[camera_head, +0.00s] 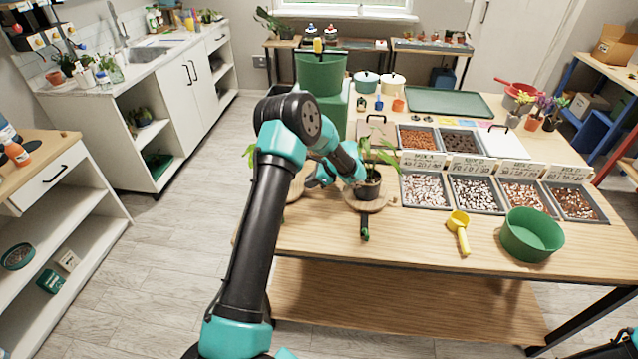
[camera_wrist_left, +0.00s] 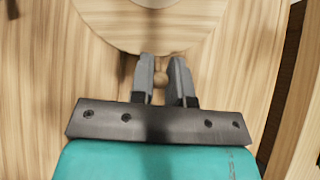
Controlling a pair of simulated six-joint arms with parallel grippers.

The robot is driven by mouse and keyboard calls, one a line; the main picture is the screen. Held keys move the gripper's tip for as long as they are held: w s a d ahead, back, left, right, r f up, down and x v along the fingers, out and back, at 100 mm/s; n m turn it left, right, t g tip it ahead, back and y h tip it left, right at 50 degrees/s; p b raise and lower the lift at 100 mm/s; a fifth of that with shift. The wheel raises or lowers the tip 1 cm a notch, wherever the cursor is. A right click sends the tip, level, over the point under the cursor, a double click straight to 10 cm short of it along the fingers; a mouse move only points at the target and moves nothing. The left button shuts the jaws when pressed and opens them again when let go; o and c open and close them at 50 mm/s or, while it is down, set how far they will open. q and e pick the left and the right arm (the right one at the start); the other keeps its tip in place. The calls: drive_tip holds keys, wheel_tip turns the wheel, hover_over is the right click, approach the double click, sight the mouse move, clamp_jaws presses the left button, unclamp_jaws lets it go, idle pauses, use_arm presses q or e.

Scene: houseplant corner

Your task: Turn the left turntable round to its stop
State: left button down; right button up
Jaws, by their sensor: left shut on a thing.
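The left turntable (camera_head: 296,194) is a round pale wooden disc at the table's left end, largely hidden behind my left arm in the head view. In the left wrist view the disc (camera_wrist_left: 115,32) fills the upper part, with a pale round thing on it cut off by the top edge. My left gripper (camera_head: 312,184) is at the disc's near rim. In the left wrist view its fingers (camera_wrist_left: 166,75) are closed around a small wooden knob (camera_wrist_left: 160,79) just outside the rim. My right gripper is not in view.
A potted plant (camera_head: 368,184) stands on another wooden disc (camera_head: 384,204) just right of my left gripper. A dark green-tipped tool (camera_head: 365,229) lies before it. Gravel trays (camera_head: 424,188), a yellow scoop (camera_head: 459,230) and a green bowl (camera_head: 531,236) are farther right.

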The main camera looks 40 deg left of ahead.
use_arm(q)
drive_tip(key=c, duration=1.1)
unclamp_jaws()
drive_tip(key=shift+d+r, duration=0.1)
drive_tip(key=v, duration=1.7)
